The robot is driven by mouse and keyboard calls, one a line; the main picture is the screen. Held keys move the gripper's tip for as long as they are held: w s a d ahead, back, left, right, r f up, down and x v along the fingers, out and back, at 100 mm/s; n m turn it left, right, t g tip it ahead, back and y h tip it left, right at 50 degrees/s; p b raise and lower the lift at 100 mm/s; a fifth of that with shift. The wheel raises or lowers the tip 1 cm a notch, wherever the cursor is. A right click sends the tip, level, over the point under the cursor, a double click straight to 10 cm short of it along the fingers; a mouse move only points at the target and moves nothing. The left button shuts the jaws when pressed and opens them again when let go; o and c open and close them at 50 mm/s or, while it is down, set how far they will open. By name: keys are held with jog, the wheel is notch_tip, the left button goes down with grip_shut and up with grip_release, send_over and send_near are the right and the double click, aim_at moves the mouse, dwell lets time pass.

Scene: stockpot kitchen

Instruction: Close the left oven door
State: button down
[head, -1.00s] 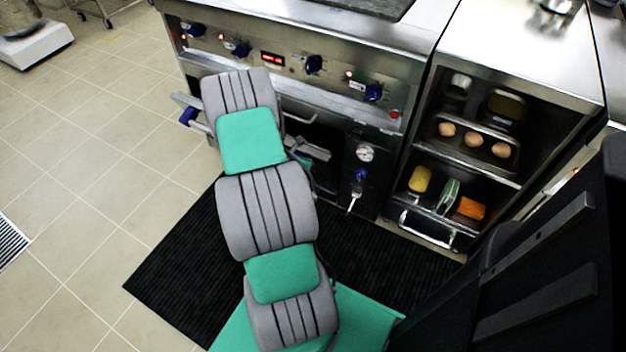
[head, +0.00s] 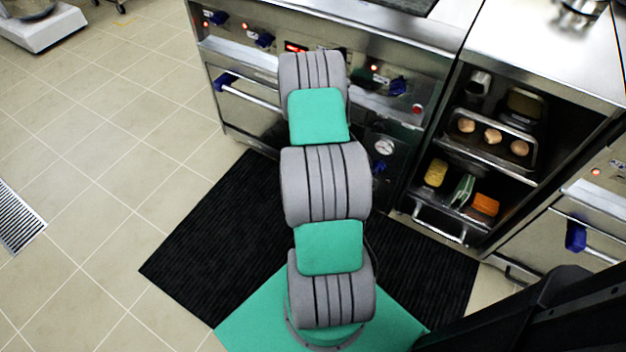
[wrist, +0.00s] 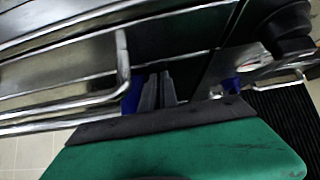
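The left oven door (head: 240,117) is a steel panel under the knob row, left of my arm in the head view. It stands upright and looks flush with the oven front; a small gap cannot be ruled out. Its bar handle (head: 255,98) has a blue piece at the left end. My arm hides the door's right part. In the wrist view a steel bar (wrist: 60,107) runs along the left. My gripper (wrist: 158,80) has its two grey fingers close together, with nothing visible between them, near the right end of that bar. My arm hides the gripper in the head view.
A gauge and valve panel (head: 383,148) is right of my arm. An open shelf cabinet (head: 455,200) holds eggs and food items. Another oven door with a blue-marked handle (head: 600,250) is at the far right. A black mat (head: 215,235) covers the floor; tiles on the left are free.

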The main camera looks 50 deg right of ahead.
jog(key=shift+w+d+r+h, duration=0.15)
jog(key=shift+d+r+h, duration=0.15)
jog(key=shift+d+r, duration=0.65)
jog(key=w+a+r+m+t+y+p, duration=0.1)
jog(key=a+r+m+y+p, duration=0.2)
jog(key=a+r+m+p, duration=0.85)
jog(key=w+a+r+t+y+p, duration=0.1)
jog(key=a+r+y+p, duration=0.25)
jog(key=a+r, duration=1.75)
jog(key=s+a+r+m+y+p, duration=0.1)
jog(key=s+a+r+m+p, duration=0.2)
jog(key=s+a+r, duration=0.3)
jog(key=s+a+r+m+g+y+p, duration=0.1)
jog(key=s+a+r+m+p, duration=0.3)
jog(key=a, duration=0.8)
notch_tip(320, 180, up, 2)
jog(key=s+m+y, duration=0.1)
jog(key=s+m, duration=0.1)
jog(key=shift+s, duration=0.35)
